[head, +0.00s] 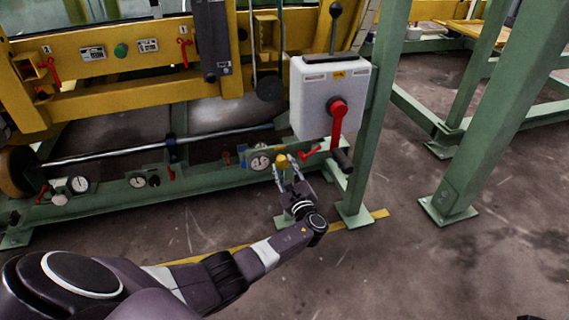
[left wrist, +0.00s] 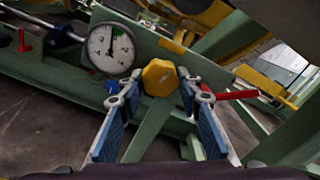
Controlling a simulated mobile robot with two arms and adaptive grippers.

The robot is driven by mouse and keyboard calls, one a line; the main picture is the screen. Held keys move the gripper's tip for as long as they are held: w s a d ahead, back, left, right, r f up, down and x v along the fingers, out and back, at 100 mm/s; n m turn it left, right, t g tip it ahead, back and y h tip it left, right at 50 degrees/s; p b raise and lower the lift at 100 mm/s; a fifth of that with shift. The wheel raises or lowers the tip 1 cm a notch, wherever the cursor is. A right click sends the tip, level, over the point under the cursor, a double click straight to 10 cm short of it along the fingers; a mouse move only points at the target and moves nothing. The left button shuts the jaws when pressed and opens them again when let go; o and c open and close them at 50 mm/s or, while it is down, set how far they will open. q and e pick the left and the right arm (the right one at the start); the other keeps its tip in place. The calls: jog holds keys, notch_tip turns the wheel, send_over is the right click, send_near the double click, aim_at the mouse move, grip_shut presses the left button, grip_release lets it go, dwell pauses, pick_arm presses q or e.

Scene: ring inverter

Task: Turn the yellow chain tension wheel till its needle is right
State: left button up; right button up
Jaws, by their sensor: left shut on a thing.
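The yellow chain tension wheel (head: 282,160) is a small knob on the green lower beam. In the left wrist view the yellow wheel (left wrist: 159,77) faces me, between the two blue-padded fingers of my left gripper (left wrist: 158,92). In the head view my left gripper (head: 287,172) reaches up to the wheel and is shut on it. A white round gauge (head: 260,162) sits just left of the wheel. In the left wrist view the gauge (left wrist: 111,48) shows a dark needle pointing roughly up, with a green part on its dial. My right gripper is not in view.
A red lever (left wrist: 236,95) is close to the right of the wheel. A white box with a red handle (head: 338,118) hangs above right. Green posts (head: 368,130) stand at the right. Other gauges (head: 80,184) are along the beam at the left. Floor in front is clear.

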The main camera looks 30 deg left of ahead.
pick_arm(q)
jog(key=shift+s+m, duration=0.1)
jog(key=shift+m, duration=0.4)
jog(key=shift+f+m+p, duration=0.1)
jog(key=shift+m+p, duration=0.55)
jog(key=shift+m, duration=0.55)
jog(key=shift+m+p, duration=0.5)
jog(key=shift+m, duration=0.9)
jog(key=shift+f, duration=0.1)
jog(key=o, duration=1)
jog(key=shift+o, duration=0.8)
jog(key=v, duration=1.2)
